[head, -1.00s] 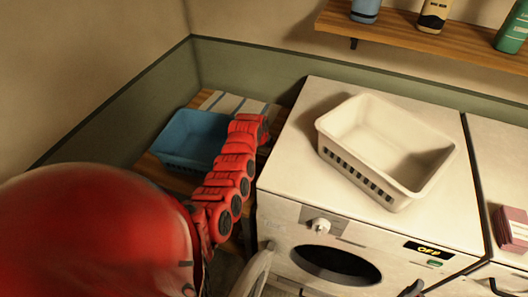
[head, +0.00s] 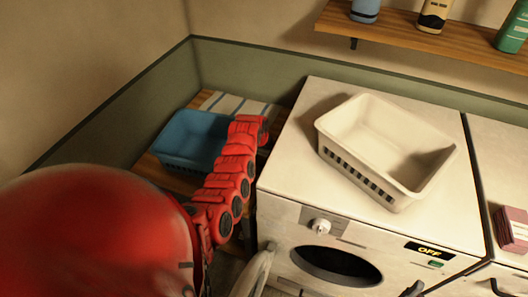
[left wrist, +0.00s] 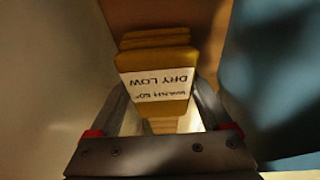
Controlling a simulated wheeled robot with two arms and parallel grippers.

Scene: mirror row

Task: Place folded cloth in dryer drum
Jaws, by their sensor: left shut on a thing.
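An ochre folded cloth with a white label reading "DRY LOW" (left wrist: 158,55) is between the fingers of my left gripper (left wrist: 158,98) in the left wrist view. The gripper is shut on it. In the head view, my red left arm reaches to the gap between the blue basket and the dryer, and hides its gripper and the cloth. The white dryer (head: 290,212) has its round door (head: 254,272) swung open to the left. The dark drum opening (head: 336,265) shows in its front. My right gripper is not in view.
A white basket (head: 345,172) stands on the dryer top. A blue basket (head: 190,143) and a striped cloth (head: 232,104) are on the wooden bench at left. A maroon stack (head: 512,228) lies on the neighbouring machine. A shelf with bottles (head: 400,32) hangs above.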

